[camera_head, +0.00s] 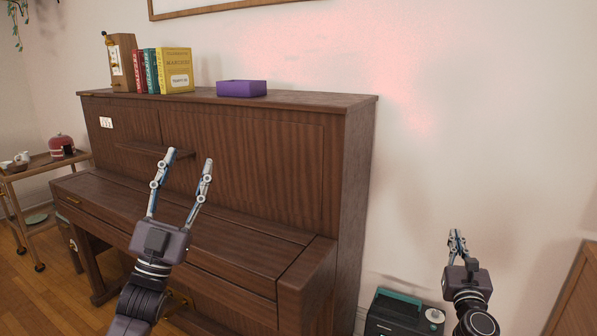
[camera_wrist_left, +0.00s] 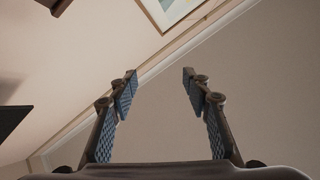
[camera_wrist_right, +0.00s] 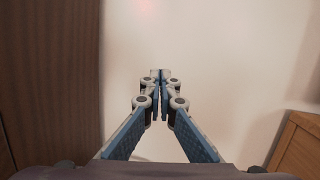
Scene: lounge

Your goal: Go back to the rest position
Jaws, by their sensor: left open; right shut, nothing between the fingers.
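My left gripper (camera_head: 191,157) is raised in front of the brown upright piano (camera_head: 255,150) in the head view, with its fingers spread and pointing up. The left wrist view shows its two fingers (camera_wrist_left: 160,75) apart with nothing between them. My right gripper (camera_head: 457,234) is at the lower right in the head view, to the right of the piano and in front of the white wall. The right wrist view shows its fingertips (camera_wrist_right: 160,75) together with nothing held.
A purple box (camera_head: 241,89), several books (camera_head: 176,70) and a wooden box-like device (camera_head: 121,62) stand on the piano top. A dark device (camera_head: 393,314) sits low near my right gripper. A wooden cart (camera_head: 40,163) stands at the left. A wooden panel edge (camera_head: 577,300) is at the lower right.

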